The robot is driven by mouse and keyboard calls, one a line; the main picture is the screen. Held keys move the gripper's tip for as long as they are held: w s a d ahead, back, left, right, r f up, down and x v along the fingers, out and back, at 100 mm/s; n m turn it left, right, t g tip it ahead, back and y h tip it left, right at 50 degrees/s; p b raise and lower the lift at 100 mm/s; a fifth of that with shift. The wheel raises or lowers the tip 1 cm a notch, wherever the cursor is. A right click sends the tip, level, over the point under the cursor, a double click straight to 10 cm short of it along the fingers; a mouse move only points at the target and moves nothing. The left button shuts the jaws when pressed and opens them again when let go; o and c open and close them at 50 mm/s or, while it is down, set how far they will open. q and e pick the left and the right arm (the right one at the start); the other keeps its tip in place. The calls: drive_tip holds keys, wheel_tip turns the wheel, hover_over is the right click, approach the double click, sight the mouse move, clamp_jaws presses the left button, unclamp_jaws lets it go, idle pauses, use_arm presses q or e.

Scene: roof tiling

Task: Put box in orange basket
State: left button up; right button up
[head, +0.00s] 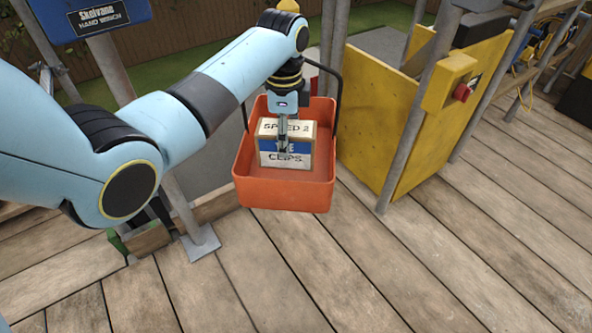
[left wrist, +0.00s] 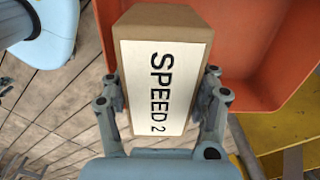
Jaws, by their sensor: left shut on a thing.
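A cardboard box (head: 298,152) with a white "SPEED 2" label and a blue "CLIPS" band is held by my left gripper (head: 284,150). In the left wrist view the box (left wrist: 160,75) sits between the two fingers of the left gripper (left wrist: 163,108), which touch its sides. The orange basket (head: 285,196) has an upright dark handle. In the head view the box overlaps the basket's opening; I cannot tell whether its bottom touches the basket floor. The basket also shows behind the box in the left wrist view (left wrist: 255,60). My right gripper is not in view.
A yellow panel (head: 378,125) framed by grey poles stands right of the basket. A control box with a red button (head: 461,92) is fixed to a pole. A blue "Skelvane" sign (head: 98,16) hangs at top left. The plank deck (head: 420,270) in front is clear.

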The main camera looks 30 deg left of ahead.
sight(287, 166)
use_arm(q)
wheel_tip(287, 166, down, 5)
drive_tip(key=shift+f+b, duration=0.1)
drive_tip(key=shift+b, duration=0.55)
wheel_tip(287, 166, down, 3)
drive_tip(key=shift+b, duration=0.6)
drive_tip(key=shift+f, duration=0.4)
drive_tip(key=shift+r, duration=0.1)
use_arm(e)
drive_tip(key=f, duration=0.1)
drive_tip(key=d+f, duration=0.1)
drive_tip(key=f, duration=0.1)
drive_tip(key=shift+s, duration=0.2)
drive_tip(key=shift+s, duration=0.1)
use_arm(q)
drive_tip(key=o, duration=1.3)
drive_tip(key=shift+f, duration=0.25)
drive_tip(key=o, duration=0.4)
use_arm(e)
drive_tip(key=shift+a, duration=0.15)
